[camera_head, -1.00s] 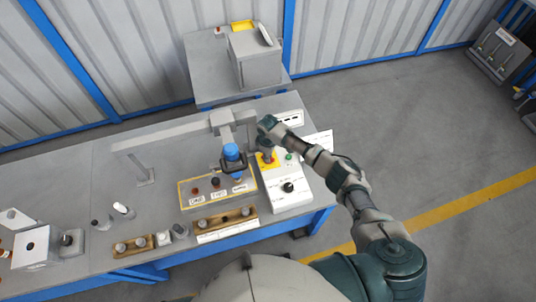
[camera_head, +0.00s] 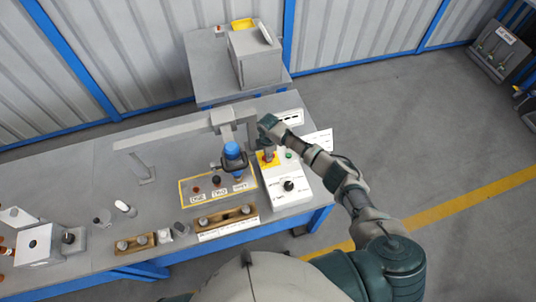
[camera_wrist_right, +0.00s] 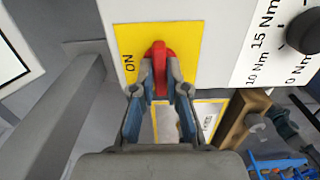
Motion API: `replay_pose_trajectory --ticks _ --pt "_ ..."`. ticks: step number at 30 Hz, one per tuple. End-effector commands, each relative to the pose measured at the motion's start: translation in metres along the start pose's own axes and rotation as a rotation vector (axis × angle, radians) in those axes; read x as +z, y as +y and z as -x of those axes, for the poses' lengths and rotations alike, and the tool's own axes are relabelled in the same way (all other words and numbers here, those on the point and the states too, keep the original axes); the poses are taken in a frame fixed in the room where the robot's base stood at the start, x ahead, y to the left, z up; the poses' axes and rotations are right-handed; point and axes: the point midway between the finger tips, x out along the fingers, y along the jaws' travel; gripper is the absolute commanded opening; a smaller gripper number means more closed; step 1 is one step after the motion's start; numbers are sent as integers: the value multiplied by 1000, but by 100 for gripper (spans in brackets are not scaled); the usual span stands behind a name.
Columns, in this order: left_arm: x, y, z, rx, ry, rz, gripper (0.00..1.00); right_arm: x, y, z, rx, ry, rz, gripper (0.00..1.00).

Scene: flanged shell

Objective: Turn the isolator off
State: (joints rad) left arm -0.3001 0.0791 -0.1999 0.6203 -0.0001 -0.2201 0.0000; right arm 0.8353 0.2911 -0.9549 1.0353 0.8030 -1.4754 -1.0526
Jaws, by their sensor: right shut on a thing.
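The isolator is a red handle (camera_wrist_right: 159,62) on a yellow plate (camera_wrist_right: 130,42) fixed to a pale control box. "ON" is printed on the plate, left of the handle in the right wrist view. My right gripper (camera_wrist_right: 160,80) is shut on the red handle, one finger on each side. The handle points along the gripper, toward the bottom of that view. In the head view my right gripper (camera_head: 268,148) reaches down over the yellow plate (camera_head: 270,160) and hides most of the handle. My left gripper is in neither current view.
The control box (camera_head: 288,185) also carries a black dial (camera_head: 288,186) and a green button (camera_head: 289,155). A blue-topped tool (camera_head: 232,150) hangs from a grey arm close left of my gripper. Wooden blocks (camera_head: 228,217) with pale cylinders line the bench front.

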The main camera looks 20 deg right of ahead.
Motion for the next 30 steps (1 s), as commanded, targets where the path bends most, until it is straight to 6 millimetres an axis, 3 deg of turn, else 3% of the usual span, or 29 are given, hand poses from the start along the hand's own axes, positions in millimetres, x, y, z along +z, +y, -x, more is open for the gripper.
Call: replay_pose_trajectory --ticks 14,15,17,26,30 --pt "0 0 0 0 0 -1 40 1 5 5 15 1 11 0" --pt "0 0 0 0 0 -1 40 1 5 5 15 1 11 23" --pt "0 0 0 0 0 -1 40 0 5 5 14 1 11 38" --pt "2 -4 0 -4 -1 -1 40 0 2 3 6 0 11 39" --pt "2 -3 0 -3 0 0 40 0 3 15 8 2 12 39"
